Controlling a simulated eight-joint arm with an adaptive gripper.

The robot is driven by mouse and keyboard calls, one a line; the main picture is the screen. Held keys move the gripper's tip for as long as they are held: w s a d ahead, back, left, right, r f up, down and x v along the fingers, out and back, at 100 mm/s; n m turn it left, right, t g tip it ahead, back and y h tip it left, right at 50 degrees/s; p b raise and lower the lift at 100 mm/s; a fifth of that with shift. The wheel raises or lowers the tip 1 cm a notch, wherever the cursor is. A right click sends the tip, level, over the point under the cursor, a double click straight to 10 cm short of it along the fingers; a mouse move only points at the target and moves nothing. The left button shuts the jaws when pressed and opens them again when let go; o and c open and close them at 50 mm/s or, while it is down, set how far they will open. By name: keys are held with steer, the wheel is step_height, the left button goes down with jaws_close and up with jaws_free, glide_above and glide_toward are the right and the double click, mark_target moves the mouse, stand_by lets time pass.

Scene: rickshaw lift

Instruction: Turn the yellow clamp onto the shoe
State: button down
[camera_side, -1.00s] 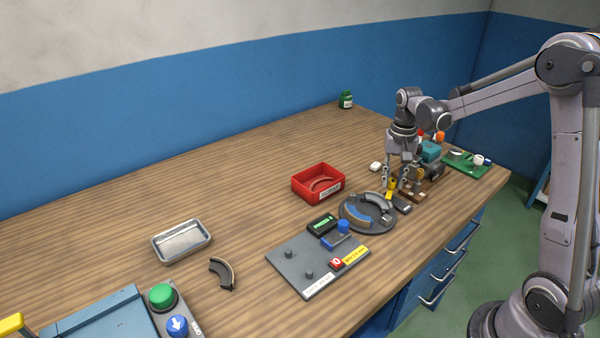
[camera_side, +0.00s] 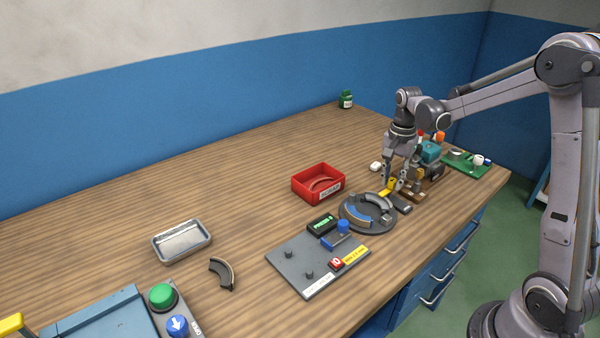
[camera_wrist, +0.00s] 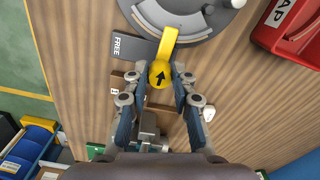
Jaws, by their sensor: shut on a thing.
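The yellow clamp (camera_wrist: 168,44) has a round knob with a black arrow and a flat arm. In the wrist view its arm points up and its tip overlaps the edge of the round grey plate (camera_wrist: 205,30). My gripper (camera_wrist: 160,78) is shut on the knob, one finger on each side. In the side view my gripper (camera_side: 391,180) is at the right of the round plate (camera_side: 346,222), and the yellow clamp (camera_side: 386,191) shows below the fingers. Curved shoes (camera_side: 378,201) lie on the plate. I cannot tell whether the clamp tip touches one.
A dark tag marked FREE (camera_wrist: 130,46) lies beside the clamp. A grey fixture board (camera_side: 300,270), a loose curved shoe (camera_side: 222,272) and a metal tray (camera_side: 181,240) lie left. A teal-topped device (camera_side: 430,151) stands close behind my gripper.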

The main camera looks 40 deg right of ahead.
mark_target(392, 180)
steer(key=c, duration=1.1)
jaws_free()
step_height(392, 180, up, 12)
steer(key=s+a+f+n+t, duration=0.1)
steer(key=s+a+n+t, duration=0.2)
steer(key=s+a+n, duration=0.3)
steer(key=s+a+f+n+t, duration=0.2)
steer(key=s+a+n+t, duration=0.2)
steer(key=a+n, duration=0.5)
steer(key=s+a, duration=0.2)
steer(key=a, duration=0.2)
